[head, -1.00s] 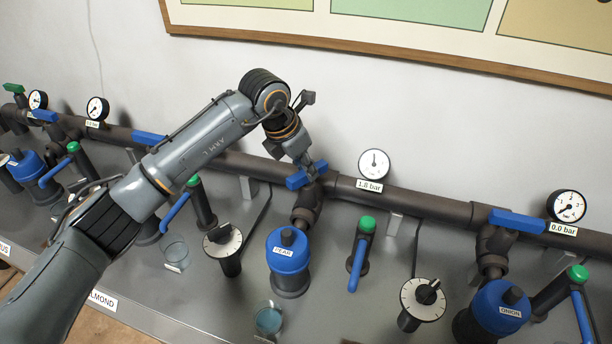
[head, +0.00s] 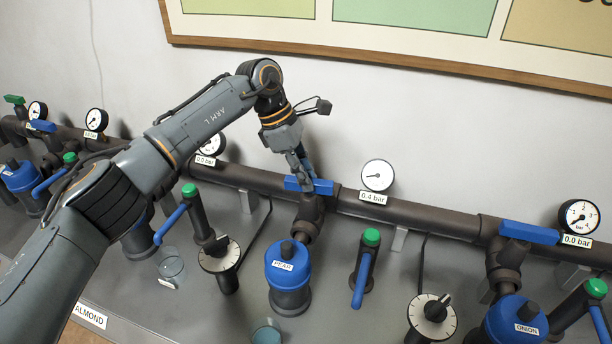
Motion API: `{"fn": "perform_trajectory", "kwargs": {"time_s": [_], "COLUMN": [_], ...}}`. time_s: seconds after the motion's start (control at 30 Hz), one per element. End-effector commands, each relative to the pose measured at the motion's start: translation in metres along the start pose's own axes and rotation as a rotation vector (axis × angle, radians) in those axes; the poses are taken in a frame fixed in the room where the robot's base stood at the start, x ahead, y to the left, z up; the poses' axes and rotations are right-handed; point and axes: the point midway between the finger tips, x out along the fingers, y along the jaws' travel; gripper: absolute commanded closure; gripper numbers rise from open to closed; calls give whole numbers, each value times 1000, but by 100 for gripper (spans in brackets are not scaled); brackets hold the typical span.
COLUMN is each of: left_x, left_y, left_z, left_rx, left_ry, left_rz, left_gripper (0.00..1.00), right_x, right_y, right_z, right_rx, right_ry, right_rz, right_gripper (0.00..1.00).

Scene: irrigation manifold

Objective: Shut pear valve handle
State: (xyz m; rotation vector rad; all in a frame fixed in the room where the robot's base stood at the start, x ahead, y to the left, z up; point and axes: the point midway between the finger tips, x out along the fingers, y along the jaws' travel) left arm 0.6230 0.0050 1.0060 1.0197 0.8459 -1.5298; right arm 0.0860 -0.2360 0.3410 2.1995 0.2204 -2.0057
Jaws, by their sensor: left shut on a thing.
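The blue pear valve handle (head: 322,187) sits on the dark pipe, above the blue filter housing labelled PEAR (head: 288,264). It lies nearly in line with the pipe. My left gripper (head: 301,178) comes down on it from above and is shut on it; the fingers hide part of the handle. The gauge (head: 378,175) just right of it has a label reading 0.4 bar (head: 373,198). My right gripper is not in view.
The ONION handle (head: 529,233) lies along the pipe at right, with a gauge (head: 579,216) labelled 0.0 bar. Green-capped valves, dials (head: 432,315) and cups (head: 171,266) stand below the pipe. A framed board (head: 380,46) hangs above; the wall between is clear.

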Motion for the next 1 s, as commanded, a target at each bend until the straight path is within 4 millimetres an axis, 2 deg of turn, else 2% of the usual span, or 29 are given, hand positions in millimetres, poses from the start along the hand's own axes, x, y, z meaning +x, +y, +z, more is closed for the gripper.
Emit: {"fn": "perform_trajectory", "kwargs": {"time_s": [0.33,0.83,0.87,0.97,1.0], "left_x": [-1,0,0,0,0], "left_y": [2,1,1,1,1], "left_z": [0,0,0,0,0], "left_rx": [116,134,134,133,133], "left_ry": [2,2,2,2,2], "left_rz": [-44,-52,-52,-52,-52], "left_gripper": [100,100,78,57,57], "right_x": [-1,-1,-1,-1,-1], "right_y": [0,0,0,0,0], "right_z": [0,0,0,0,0], "right_rx": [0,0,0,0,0], "right_ry": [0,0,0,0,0], "right_rz": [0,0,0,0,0], "right_gripper": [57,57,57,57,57]}}
